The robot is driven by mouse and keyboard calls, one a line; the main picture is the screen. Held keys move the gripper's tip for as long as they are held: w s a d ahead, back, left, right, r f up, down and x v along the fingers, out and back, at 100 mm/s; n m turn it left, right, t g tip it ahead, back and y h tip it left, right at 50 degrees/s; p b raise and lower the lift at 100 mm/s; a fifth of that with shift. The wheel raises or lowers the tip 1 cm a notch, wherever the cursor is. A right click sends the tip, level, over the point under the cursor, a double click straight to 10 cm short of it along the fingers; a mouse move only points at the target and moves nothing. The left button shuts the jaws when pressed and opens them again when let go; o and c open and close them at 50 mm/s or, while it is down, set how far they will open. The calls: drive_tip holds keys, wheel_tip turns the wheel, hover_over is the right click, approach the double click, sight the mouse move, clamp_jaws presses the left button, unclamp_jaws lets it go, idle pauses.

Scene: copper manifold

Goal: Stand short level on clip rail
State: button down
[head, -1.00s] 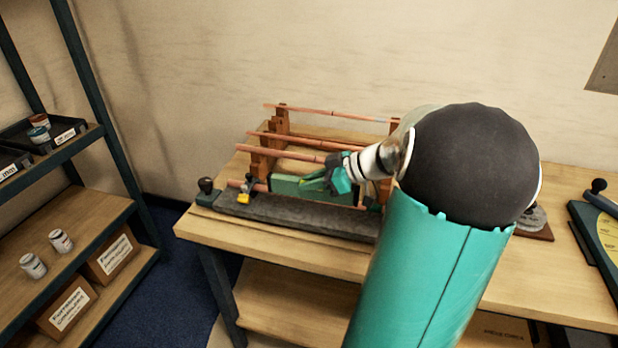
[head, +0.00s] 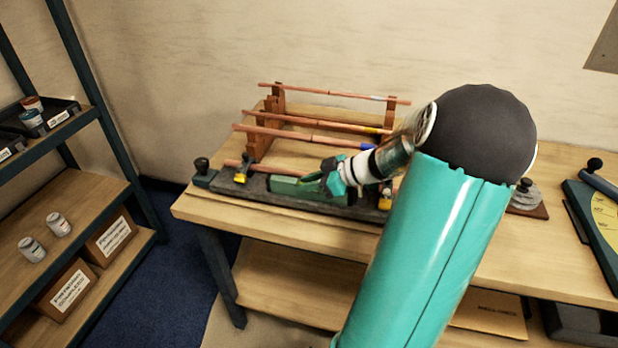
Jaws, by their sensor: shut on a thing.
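The short level is a green bar (head: 294,188). The gripper and wrist hide part of the level's top. The level's underside looks at or very near the rail's top; I cannot tell whether it touches.
Wooden racks (head: 262,145) behind the rail hold several copper pipes (head: 300,135). A black knob (head: 202,165) stands at the rail's left end. A shelf with jars (head: 58,224) is at left.

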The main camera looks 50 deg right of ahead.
drive_tip(key=c, duration=1.2)
unclamp_jaws()
drive_tip(key=shift+o, duration=0.2)
drive_tip(key=v, duration=1.3)
drive_tip(key=shift+s+d, duration=0.2)
drive_tip(key=shift+s, duration=0.15)
drive_tip(key=shift+r, duration=0.1)
